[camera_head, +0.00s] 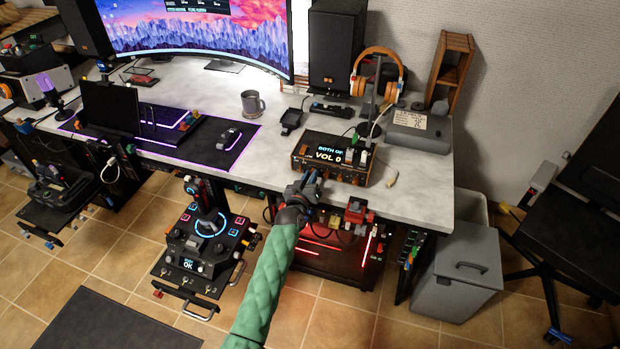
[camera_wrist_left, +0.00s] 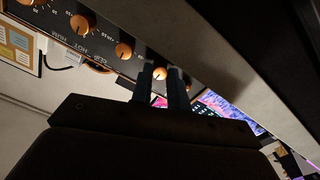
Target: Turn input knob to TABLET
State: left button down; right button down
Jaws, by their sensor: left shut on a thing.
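The audio box (camera_head: 348,158) sits near the front edge of the desk, its screen reading "VOL 0" under a line of small text. In the left wrist view its dark front panel (camera_wrist_left: 103,37) carries a row of copper knobs. My left gripper (camera_head: 308,180) is at the left part of the box's front, at the end of the green-sleeved arm. In the wrist view its two fingers (camera_wrist_left: 161,82) are shut on one copper knob (camera_wrist_left: 159,73), at the end of the visible row. That knob's label and pointer are hidden or too small to read. My right gripper is not in view.
More copper knobs, one (camera_wrist_left: 124,50) beside the held one and another (camera_wrist_left: 83,26) further along, share the panel. A grey mug (camera_head: 252,103) and a headphone stand (camera_head: 372,100) stand on the desk (camera_head: 425,195). A joystick panel (camera_head: 205,240) is below left, a grey bin (camera_head: 460,275) at right.

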pick_arm(q)
jog(key=shift+n, duration=0.3)
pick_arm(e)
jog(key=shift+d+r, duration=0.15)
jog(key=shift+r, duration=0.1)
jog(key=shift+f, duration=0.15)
pick_arm(q)
jog(key=c, duration=1.3)
grip_release()
jog(key=shift+c, duration=0.2)
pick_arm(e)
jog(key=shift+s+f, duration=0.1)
